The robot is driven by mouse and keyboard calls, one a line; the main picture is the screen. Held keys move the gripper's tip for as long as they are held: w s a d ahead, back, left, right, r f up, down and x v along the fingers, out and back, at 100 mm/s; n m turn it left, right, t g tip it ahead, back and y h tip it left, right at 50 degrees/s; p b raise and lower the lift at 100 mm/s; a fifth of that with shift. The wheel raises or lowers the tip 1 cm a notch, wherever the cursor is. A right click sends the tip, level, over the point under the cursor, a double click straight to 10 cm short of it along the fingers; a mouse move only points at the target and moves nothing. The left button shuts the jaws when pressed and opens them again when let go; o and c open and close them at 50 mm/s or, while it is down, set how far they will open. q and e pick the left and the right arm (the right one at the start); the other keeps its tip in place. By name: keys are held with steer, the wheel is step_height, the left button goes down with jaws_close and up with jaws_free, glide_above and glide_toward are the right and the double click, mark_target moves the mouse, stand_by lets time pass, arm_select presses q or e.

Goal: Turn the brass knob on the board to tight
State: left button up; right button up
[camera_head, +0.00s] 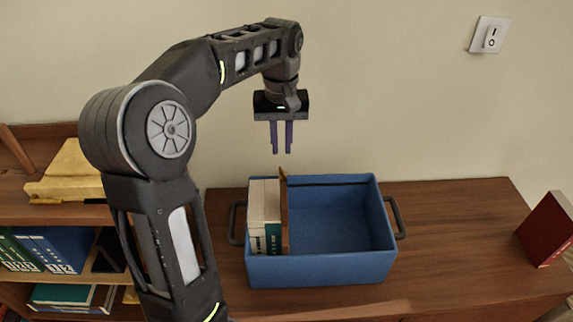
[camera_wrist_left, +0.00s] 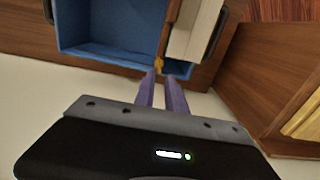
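The board is a thin brown upright divider (camera_head: 284,218) inside the blue bin (camera_head: 330,270), against the right side of some books. In the left wrist view a small brass knob (camera_wrist_left: 158,64) sits at the end of the board (camera_wrist_left: 172,12), by the bin's wall. Its setting is too small to read. My left gripper (camera_head: 281,150) points down above the back of the bin, its two purple fingers apart with nothing between them. In the left wrist view the fingertips (camera_wrist_left: 160,82) are close to the knob in the picture, with no clear contact. My right gripper is not in view.
Light-coloured books (camera_head: 264,200) stand in the bin's left part; its right part is empty. The bin has dark side handles (camera_head: 396,217) and stands on a wooden shelf top (camera_head: 455,220). A red book (camera_head: 548,230) stands at right. A wall switch (camera_head: 489,36) is above.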

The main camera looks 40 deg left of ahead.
mark_target(283, 172)
arm_select(q)
steer(key=n, duration=0.4)
steer(key=shift+w+d, duration=0.1)
steer(key=shift+f, duration=0.2)
step_height(283, 172, down, 8)
steer(key=shift+r+p, duration=0.2)
steer(key=shift+p, duration=0.35)
jaws_close()
